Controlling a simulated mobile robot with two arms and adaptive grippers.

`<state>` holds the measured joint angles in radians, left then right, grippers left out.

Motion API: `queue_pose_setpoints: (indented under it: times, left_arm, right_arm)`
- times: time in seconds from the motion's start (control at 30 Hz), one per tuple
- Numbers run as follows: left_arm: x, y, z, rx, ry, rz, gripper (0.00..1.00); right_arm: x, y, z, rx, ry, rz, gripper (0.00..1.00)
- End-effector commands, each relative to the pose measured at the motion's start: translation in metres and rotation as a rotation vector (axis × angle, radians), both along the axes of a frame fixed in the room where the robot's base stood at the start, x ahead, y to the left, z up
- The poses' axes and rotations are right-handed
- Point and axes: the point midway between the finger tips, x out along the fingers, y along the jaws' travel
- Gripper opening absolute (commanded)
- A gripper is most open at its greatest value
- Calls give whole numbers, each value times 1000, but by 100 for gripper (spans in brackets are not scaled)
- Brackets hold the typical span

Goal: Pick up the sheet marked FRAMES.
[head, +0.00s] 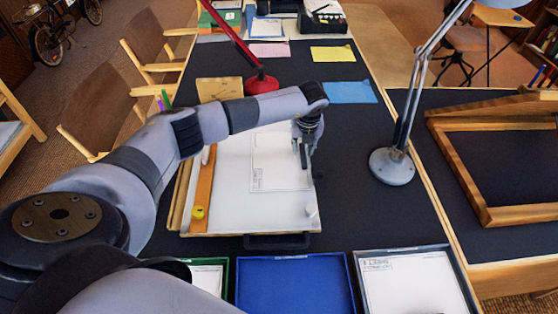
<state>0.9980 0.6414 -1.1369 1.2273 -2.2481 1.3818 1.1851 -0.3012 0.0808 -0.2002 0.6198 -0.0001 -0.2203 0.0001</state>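A white sheet (278,165) with a thin printed border and a small title block lies on the drafting board (218,225) in the middle of the dark table. Its marking is too small to read, so I cannot tell if it says FRAMES. My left gripper (304,163) points down over the right part of this sheet, near its edge. Its fingers are small and close together, and I cannot tell if they touch the paper or are shut. Another marked sheet (412,284) lies in the grey tray at the front right; its word is unclear. My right gripper is not in view.
A blue tray (295,284) at the front looks empty; a green tray (225,272) beside it holds paper, partly behind my arm. A grey lamp (391,166) stands right of the board, a red lamp (261,84) behind it. Wooden frames (478,205) lie at the right.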

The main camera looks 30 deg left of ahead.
Motion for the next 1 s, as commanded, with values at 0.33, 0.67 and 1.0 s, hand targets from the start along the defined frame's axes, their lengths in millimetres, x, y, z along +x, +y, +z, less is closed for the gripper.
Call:
queue_pose_setpoints:
  times: [0.33, 0.67, 1.0]
  left_arm:
    - [0, 0, -4, 0, 0, 0, 28]
    - [0, 0, -3, 0, 0, 0, 28]
    - [0, 0, -2, 0, 0, 0, 24]
  right_arm:
    - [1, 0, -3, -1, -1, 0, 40]
    - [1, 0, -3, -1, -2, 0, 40]
    - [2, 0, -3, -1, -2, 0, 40]
